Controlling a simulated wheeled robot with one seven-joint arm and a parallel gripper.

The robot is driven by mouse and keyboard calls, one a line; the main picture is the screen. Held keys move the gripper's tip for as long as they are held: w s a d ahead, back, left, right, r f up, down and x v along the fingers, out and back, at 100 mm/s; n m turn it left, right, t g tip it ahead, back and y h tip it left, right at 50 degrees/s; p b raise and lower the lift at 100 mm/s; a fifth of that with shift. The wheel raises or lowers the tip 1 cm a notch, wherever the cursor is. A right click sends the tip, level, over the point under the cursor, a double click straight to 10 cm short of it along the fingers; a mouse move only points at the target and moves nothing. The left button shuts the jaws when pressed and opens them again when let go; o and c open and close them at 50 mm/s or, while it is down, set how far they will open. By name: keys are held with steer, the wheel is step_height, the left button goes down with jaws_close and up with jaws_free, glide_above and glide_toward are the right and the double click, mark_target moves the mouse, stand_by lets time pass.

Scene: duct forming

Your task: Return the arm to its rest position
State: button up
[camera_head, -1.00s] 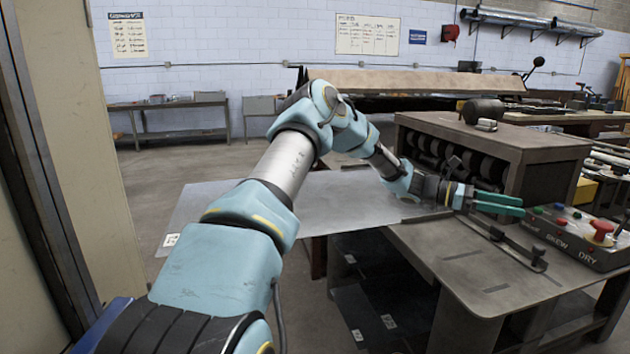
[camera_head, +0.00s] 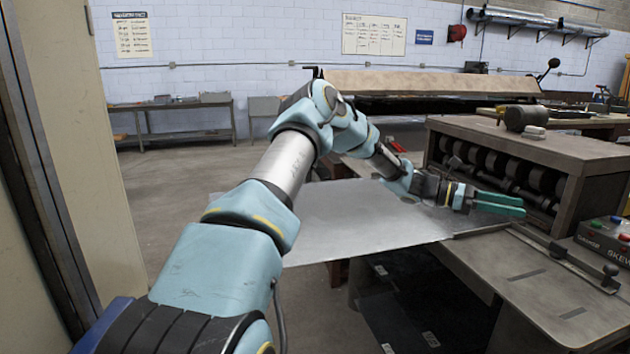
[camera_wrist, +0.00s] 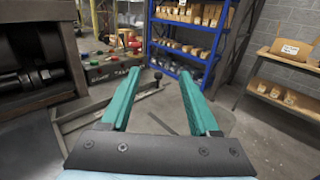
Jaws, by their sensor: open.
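My gripper (camera_head: 522,204) has two green fingers and points to the right in the head view, above the work table (camera_head: 490,262) and in front of the roller machine (camera_head: 545,160). In the wrist view the fingers (camera_wrist: 158,90) stand apart with nothing between them. My arm reaches out from the lower left and is bent at the elbow. A flat grey metal sheet (camera_head: 370,222) lies below the arm, its right end near the rollers and table. Part of the sheet is hidden behind my arm.
A control box with coloured buttons (camera_head: 610,240) sits at the table's right; a guide bar (camera_head: 570,255) lies in front of it. A beige panel (camera_head: 60,120) stands close at left. The wrist view shows blue shelving with boxes (camera_wrist: 190,40).

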steer(key=s+a+f+m+t+y+b, duration=0.25)
steer(key=a+f+y, duration=0.25)
steer(key=a, duration=0.6)
steer(key=s+a+f+m+t+y+b, duration=0.1)
steer(key=a+f+m+t+y, duration=0.4)
steer(key=a, duration=0.6)
steer(key=s+a+m+t+y+b, duration=0.1)
steer(key=s+a+m+y, duration=0.1)
steer(key=a, duration=1.2)
steer(key=s+a+f+m+t+y+b, duration=0.1)
steer(key=s+a, duration=0.4)
steer(key=a, duration=1)
steer(key=m+t+y, duration=0.1)
steer(key=m+y, duration=0.1)
steer(key=shift+s+a+m, duration=0.15)
steer(key=shift+s+m, duration=0.15)
steer(key=shift+m, duration=0.05)
steer(key=shift+f, duration=0.1)
